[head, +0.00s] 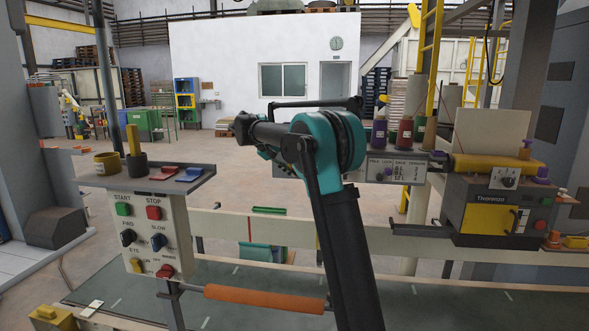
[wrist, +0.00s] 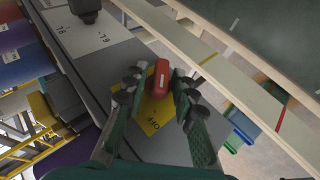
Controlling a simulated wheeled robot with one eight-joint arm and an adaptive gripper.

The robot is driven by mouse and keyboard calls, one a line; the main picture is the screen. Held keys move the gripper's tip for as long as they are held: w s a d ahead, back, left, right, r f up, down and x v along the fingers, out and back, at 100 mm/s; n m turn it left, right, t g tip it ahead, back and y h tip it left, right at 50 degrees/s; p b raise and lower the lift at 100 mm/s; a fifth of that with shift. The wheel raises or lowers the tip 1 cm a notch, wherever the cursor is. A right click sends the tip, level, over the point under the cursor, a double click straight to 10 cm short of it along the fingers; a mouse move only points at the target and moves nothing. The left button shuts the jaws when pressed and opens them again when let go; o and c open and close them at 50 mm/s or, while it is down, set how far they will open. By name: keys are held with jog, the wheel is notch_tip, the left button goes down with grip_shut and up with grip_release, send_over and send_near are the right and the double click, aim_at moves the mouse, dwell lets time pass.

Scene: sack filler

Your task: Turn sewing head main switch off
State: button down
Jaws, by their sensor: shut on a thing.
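In the wrist view the main switch is a red handle (wrist: 160,77) on a yellow plate (wrist: 150,122) fixed to a grey panel. The letters OFF show on the plate's lower part. The handle's long side runs roughly up and down in the picture, with its lower end toward OFF. My gripper (wrist: 158,92) has one finger on each side of the handle and is shut on it. Part of the plate is hidden behind the fingers. In the head view the sewing head panel (head: 381,171) shows right of my arm; the switch and fingertips are hidden.
A pale rail (wrist: 215,70) runs close beside the panel. Thread cones (head: 405,132) stand on top of the panel. An orange roller (head: 265,299) lies low in front.

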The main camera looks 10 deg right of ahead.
jog(key=shift+h, duration=0.3)
dwell(0.4)
jog(key=c, duration=1.5)
grip_release()
jog(key=shift+c, duration=0.2)
jog(key=shift+a, duration=0.1)
jog(key=v, duration=1.1)
jog(key=shift+a+r, duration=0.3)
jog(key=shift+s, duration=0.1)
